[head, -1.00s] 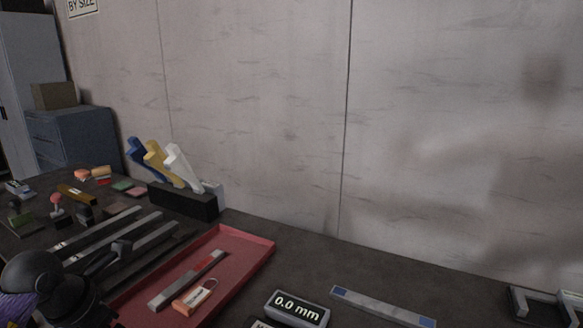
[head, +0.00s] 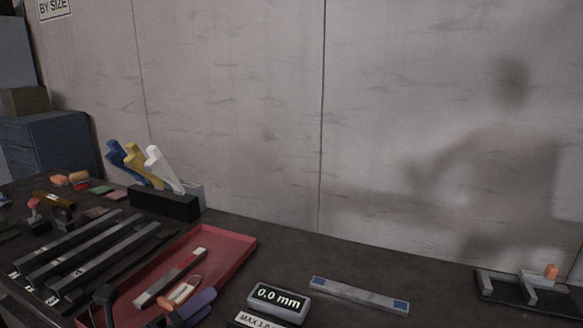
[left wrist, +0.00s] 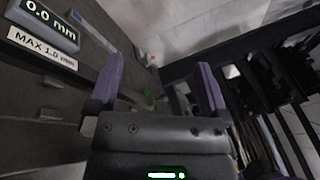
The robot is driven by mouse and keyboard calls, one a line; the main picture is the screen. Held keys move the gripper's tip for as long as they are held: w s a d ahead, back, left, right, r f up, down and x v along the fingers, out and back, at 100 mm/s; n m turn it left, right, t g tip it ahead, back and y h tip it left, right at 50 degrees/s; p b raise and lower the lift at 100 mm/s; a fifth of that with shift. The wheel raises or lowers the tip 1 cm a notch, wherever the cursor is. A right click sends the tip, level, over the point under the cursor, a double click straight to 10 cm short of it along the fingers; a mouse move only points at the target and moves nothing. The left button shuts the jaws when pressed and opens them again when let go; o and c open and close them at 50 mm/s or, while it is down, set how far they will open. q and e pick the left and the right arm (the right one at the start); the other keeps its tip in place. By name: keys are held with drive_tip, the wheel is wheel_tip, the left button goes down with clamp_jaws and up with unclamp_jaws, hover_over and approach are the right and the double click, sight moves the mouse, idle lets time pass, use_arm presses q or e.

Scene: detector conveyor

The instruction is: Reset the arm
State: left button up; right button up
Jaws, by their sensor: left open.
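My left gripper (head: 157,303) is at the bottom of the head view, low over the near part of the red tray. One dark finger and one purple finger show, spread apart. In the left wrist view my left gripper (left wrist: 158,78) has both purple fingers wide apart with nothing between them. Much of the left arm is cut off by the lower edge of the head view. My right gripper is not in either view.
The red tray (head: 236,243) holds a grey bar with a red section (head: 172,277) and a tagged item (head: 182,290). A 0.0 mm display (head: 279,299) stands right of it. Dark rails (head: 100,255) lie left. A flat bar (head: 358,295) and a black fixture (head: 530,295) lie right.

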use_arm(q)
drive_tip(key=s+a+f+n+g+y, duration=0.1)
drive_tip(key=s+a+f+n+y, duration=0.3)
drive_tip(key=n, duration=0.5)
drive_tip(key=s+a+f+n+g+y, duration=0.1)
drive_tip(key=s+f+n+y, duration=0.1)
drive_tip(key=f+n+y, duration=0.45)
drive_tip(key=s+a+f+n+y, duration=0.25)
drive_tip(key=n+y, duration=0.35)
drive_tip(key=n, duration=0.6)
drive_tip(key=s+d+f+n+g+h, duration=0.1)
drive_tip(key=s+d+f+g+h, duration=0.15)
drive_tip(key=s+f+g, duration=0.35)
drive_tip(key=s+d+f+n+g+h, duration=0.1)
drive_tip(key=s+d+n+g, duration=0.15)
drive_tip(key=s, duration=0.55)
wheel_tip(320, 180, down, 13)
drive_tip(key=s+g, duration=0.2)
drive_tip(key=s+a+f+g, duration=0.1)
drive_tip(key=s+a+f, duration=0.1)
drive_tip(key=s+f, duration=0.5)
drive_tip(key=s+a+f+m+g, duration=0.1)
drive_tip(key=s+f, duration=0.7)
drive_tip(key=shift+a+f, duration=0.15)
drive_tip(key=shift+a, duration=0.2)
drive_tip(key=shift+s, duration=0.1)
